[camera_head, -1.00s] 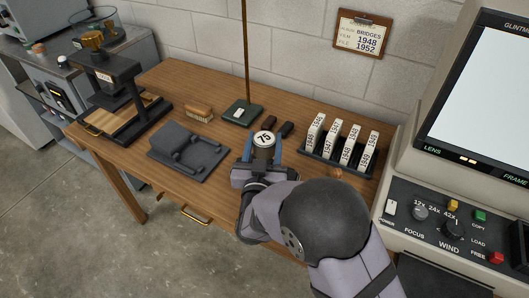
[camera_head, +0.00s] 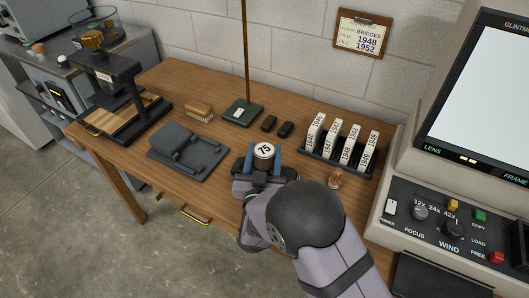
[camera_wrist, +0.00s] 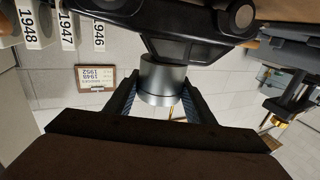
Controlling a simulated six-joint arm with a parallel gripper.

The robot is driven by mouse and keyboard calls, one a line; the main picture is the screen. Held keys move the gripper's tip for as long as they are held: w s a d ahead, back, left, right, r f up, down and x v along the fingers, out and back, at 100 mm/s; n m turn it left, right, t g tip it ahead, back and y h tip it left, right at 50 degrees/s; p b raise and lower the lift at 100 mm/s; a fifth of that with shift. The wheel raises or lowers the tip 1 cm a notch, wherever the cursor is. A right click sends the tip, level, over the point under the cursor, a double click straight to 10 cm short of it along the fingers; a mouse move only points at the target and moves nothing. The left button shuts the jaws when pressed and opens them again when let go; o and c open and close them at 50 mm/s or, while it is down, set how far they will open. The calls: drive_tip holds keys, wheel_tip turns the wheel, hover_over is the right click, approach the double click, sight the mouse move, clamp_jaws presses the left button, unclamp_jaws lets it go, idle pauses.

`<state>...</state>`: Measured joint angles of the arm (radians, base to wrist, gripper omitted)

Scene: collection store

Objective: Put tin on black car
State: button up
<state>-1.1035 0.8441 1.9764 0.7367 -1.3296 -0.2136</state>
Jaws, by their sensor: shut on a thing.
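The tin (camera_head: 263,151) is a small silver cylinder with a round white top marked 75. The tin (camera_wrist: 163,82) shows between the fingers in the wrist view, where the scene is upside down.
A dark brown block (camera_head: 268,122) lies beside the black one. A green base (camera_head: 231,117) with a rod is behind left. A grey device (camera_head: 171,155) sits left.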

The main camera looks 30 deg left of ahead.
drive_tip(key=o, duration=1.1)
drive_tip(key=shift+r+p, duration=0.2)
drive_tip(key=shift+p, duration=0.1)
drive_tip(key=shift+s+f, duration=0.1)
drive_tip(key=shift+s, duration=0.15)
drive_tip(key=b+v, duration=0.1)
drive_tip(key=v, duration=1)
drive_tip(key=shift+s+d+b, duration=0.2)
drive_tip(key=shift+b, duration=0.2)
